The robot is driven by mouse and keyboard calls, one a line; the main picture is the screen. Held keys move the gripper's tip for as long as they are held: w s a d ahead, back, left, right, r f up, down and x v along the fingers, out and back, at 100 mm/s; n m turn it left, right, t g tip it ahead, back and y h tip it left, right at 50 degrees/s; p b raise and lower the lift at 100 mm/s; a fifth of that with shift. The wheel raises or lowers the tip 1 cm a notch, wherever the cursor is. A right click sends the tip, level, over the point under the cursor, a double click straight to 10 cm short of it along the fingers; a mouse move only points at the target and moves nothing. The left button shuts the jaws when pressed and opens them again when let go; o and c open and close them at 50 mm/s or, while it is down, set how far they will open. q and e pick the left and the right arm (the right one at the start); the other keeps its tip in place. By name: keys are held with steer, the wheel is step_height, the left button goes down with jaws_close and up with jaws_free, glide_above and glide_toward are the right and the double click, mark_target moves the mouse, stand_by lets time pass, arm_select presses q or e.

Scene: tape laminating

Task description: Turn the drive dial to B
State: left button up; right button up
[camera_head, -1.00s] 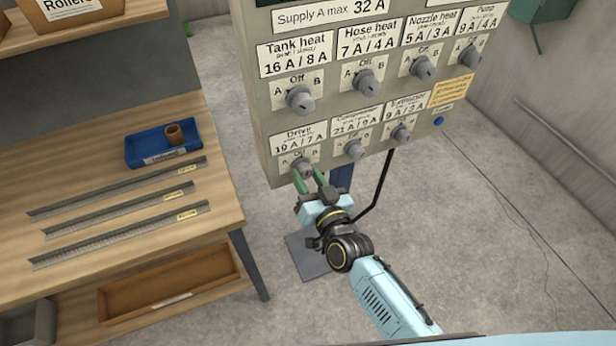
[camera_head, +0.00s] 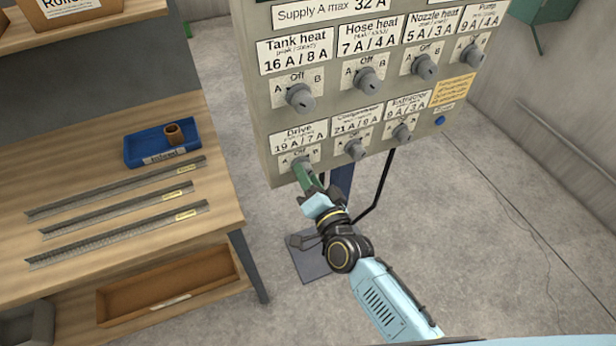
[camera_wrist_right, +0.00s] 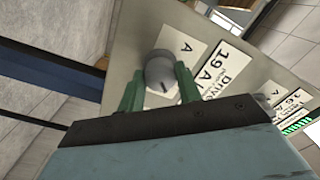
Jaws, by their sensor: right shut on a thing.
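The drive dial (camera_head: 302,164) is the lower-left knob on the grey control panel (camera_head: 262,131), under the label "Drive 19 A / 7 A". My right gripper (camera_head: 307,176) reaches up to it from below, its green fingers shut on the dial. In the right wrist view the dial (camera_wrist_right: 159,70) is a round grey knob between the two green fingertips (camera_wrist_right: 160,82). An "A" mark shows beside it there; the "B" mark is hidden. The fingers hide part of the dial in the head view, and its exact pointing is hard to tell. My left gripper is not in view.
Other dials sit close by: Compressor (camera_head: 355,149) to the right, Tank heat (camera_head: 299,97) above. A blue button (camera_head: 440,121) is at the panel's lower right. A wooden bench (camera_head: 110,165) with a blue tray (camera_head: 133,153) and metal strips stands left. Floor below is mostly open.

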stand_by(0.4)
steer(key=o, duration=1)
steer(key=v, duration=1.3)
steer(key=shift+s, duration=0.2)
